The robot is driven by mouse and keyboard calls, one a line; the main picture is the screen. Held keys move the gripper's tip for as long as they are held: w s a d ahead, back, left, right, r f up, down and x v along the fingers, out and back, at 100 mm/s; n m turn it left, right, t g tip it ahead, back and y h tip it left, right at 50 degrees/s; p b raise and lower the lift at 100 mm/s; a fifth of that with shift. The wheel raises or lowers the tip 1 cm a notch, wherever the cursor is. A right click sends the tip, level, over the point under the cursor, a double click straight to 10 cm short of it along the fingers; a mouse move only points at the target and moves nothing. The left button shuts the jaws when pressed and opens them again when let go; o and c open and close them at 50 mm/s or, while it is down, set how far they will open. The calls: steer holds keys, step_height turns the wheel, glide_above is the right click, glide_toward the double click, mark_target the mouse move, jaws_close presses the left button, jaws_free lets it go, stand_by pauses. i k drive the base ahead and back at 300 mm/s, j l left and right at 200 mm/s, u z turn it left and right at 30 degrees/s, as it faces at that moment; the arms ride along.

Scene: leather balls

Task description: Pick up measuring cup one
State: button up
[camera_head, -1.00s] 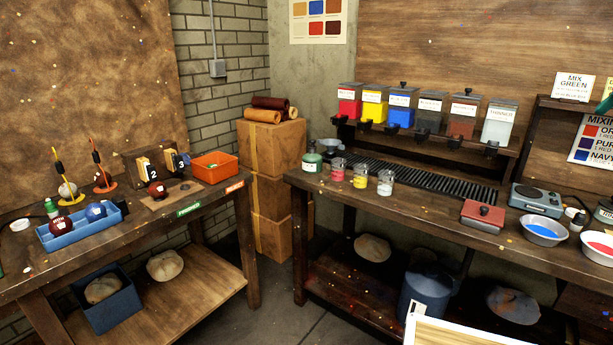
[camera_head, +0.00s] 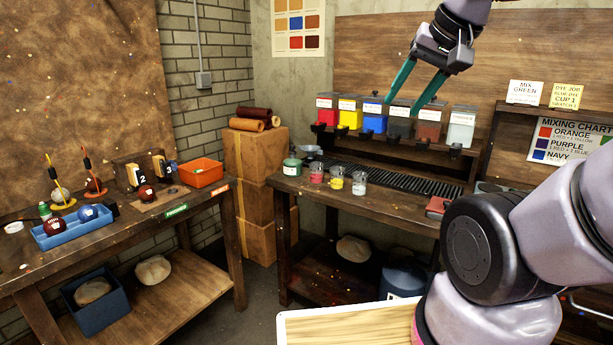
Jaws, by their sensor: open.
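Three small glass cups stand in a row on the right bench, near its left end. One has red in it (camera_head: 316,173), one yellow (camera_head: 337,178), and one looks clear or whitish (camera_head: 359,183). Their markings are too small to read, so I cannot tell which is measuring cup one. My gripper (camera_head: 402,108) is open and empty, its two teal fingers spread and pointing down. In the picture it overlaps the dye bins, above and to the right of the cups, apart from them.
Coloured dye bins (camera_head: 373,118) line the shelf behind a dark ribbed mat (camera_head: 400,180). A green jar (camera_head: 292,166) and a metal bowl (camera_head: 308,152) stand close to the cups. My arm hides the bench's right part.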

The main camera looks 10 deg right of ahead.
mark_target(316, 167)
steer(key=i+j+z, duration=0.1)
steer(key=i, duration=0.35)
steer(key=i+j, duration=0.35)
steer(key=i+l+z, duration=0.05)
steer(key=i, duration=0.05)
